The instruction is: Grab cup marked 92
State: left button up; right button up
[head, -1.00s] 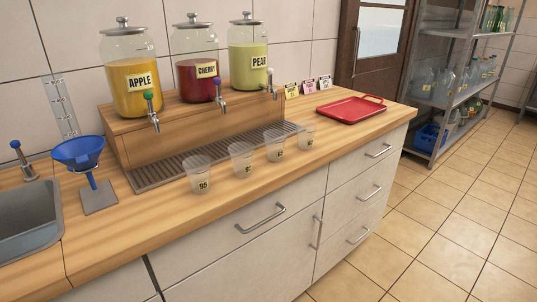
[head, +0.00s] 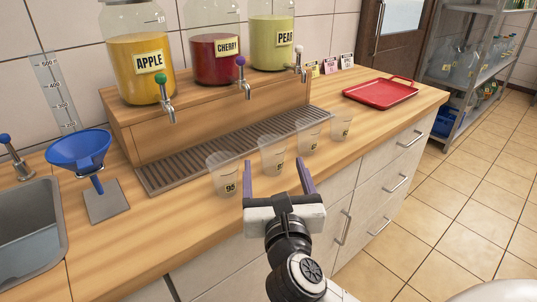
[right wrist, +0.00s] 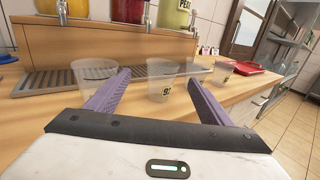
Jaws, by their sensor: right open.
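Several clear cups stand in a row on the wooden counter. The leftmost cup (head: 224,172) is marked 95. The second cup (head: 272,153) has a small label that seems to begin with 9; its second digit is unclear. It also shows in the right wrist view (right wrist: 162,82), between my finger lines and beyond the tips. The labels on the third cup (head: 309,133) and fourth cup (head: 341,127) are too small to read surely. My right gripper (head: 274,163) is open and empty, pointing at the second cup from the counter's front. My left gripper is out of view.
Apple (head: 139,60), cherry (head: 214,50) and pear (head: 272,43) jars with taps stand on a wooden riser behind a drip grate (head: 165,177). A blue funnel (head: 79,150) and sink (head: 28,230) are left. A red tray (head: 380,93) lies right, near small cards (head: 331,66).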

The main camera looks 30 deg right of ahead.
aim_at(271, 138)
jog(key=x, duration=0.9)
jog(key=shift+d+p, duration=0.25)
jog(key=shift+p, duration=0.15)
jog(key=shift+s, duration=0.1)
jog(key=shift+c, duration=0.2)
jog(key=c, duration=1)
